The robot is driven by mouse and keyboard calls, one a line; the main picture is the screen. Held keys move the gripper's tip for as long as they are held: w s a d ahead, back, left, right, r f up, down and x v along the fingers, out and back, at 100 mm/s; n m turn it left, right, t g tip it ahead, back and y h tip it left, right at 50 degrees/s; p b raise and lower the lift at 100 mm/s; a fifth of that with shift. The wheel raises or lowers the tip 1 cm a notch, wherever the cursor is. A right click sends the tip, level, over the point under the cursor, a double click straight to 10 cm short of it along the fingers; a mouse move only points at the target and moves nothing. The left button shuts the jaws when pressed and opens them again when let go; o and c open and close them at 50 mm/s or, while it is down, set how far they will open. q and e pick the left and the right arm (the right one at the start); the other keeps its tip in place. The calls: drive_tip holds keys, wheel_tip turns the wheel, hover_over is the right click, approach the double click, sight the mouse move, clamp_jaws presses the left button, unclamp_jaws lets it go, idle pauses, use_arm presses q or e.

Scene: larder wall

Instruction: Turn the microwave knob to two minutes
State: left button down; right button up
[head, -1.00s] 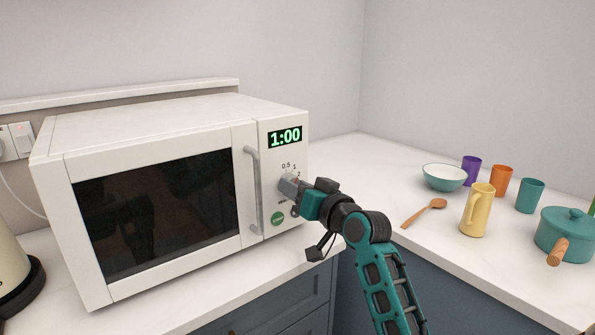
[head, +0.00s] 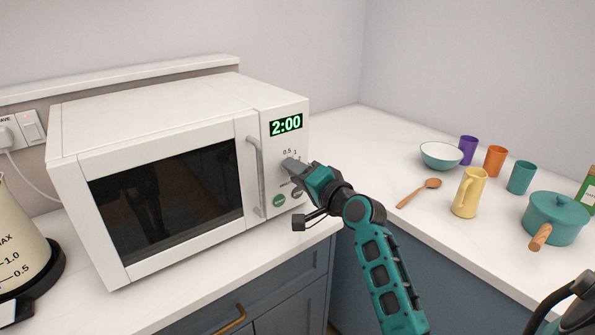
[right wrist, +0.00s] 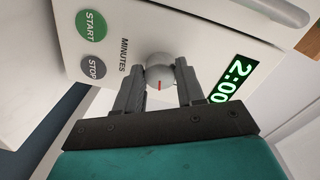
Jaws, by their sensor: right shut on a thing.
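The white microwave (head: 150,105) stands on the counter with its door shut. Its green display (head: 286,125) reads 2:00, and the same display in the right wrist view (right wrist: 233,80) also reads 2:00. The round grey knob (right wrist: 160,71) with a red pointer line sits between the two fingers of my right gripper (head: 289,168), which is shut on it. In the head view the gripper mostly hides the knob and part of its dial numbers. The green START button (head: 279,201) and grey STOP button (right wrist: 93,68) are beside the knob. My left gripper is not in view.
The door handle (head: 257,175) is close to the left of my right gripper. A kettle (head: 22,240) stands at the far left. On the right counter are a wooden spoon (head: 419,192), a yellow jug (head: 469,193), a bowl (head: 441,156), several cups and a teal pot (head: 556,218).

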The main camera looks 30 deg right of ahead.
idle(0.4)
drive_tip(key=o, duration=1)
drive_tip(key=shift+o, duration=0.2)
drive_tip(key=s, duration=1.2)
drive_tip(key=shift+s+d+r+b, duration=0.35)
drive_tip(key=shift+s+d+b, duration=0.05)
drive_tip(key=shift+d, duration=0.05)
